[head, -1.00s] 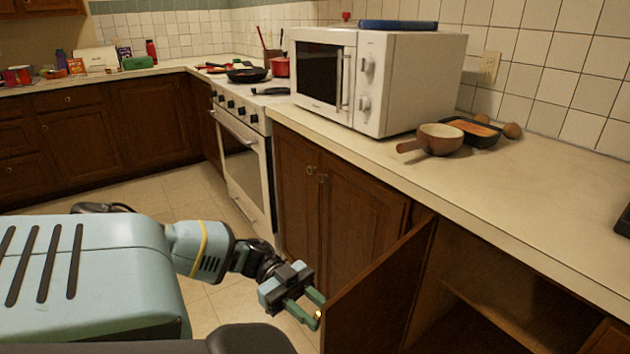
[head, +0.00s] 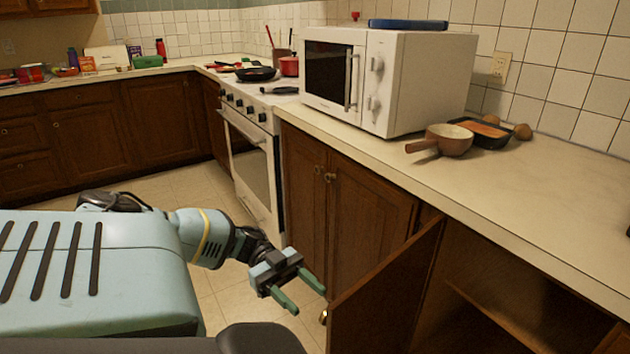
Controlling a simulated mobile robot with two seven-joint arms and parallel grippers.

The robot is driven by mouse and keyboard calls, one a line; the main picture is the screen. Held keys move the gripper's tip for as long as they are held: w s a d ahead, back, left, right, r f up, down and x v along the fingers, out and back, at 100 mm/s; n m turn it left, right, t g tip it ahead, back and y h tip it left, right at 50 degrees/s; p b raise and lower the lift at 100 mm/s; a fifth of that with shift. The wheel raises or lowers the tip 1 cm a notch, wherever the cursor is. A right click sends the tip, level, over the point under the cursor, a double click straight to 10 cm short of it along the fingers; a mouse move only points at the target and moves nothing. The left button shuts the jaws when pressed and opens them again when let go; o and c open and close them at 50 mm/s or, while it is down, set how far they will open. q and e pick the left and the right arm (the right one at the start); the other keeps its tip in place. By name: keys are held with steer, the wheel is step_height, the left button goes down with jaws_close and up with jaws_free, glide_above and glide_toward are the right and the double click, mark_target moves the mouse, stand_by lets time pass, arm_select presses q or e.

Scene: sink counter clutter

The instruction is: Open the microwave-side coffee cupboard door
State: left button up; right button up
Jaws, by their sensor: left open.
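The wooden cupboard door (head: 385,295) below the counter, to the right of the microwave, stands swung open toward me. Its small brass knob (head: 323,316) shows at the door's left, outer edge. The cupboard interior (head: 500,285) with a shelf is visible behind it. My left gripper (head: 308,301) is open and empty, its green fingers just up and left of the knob, apparently clear of it. My right gripper is not in view.
The white microwave (head: 385,80) stands on the counter (head: 560,190), with a brown handled pot (head: 448,140) and a black tray (head: 483,133) beside it. Closed cupboard doors (head: 345,215) lie left of the open one. The stove (head: 250,160) is further left; tiled floor is clear.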

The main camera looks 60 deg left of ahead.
arm_select(q)
steer(key=shift+v, duration=1.25)
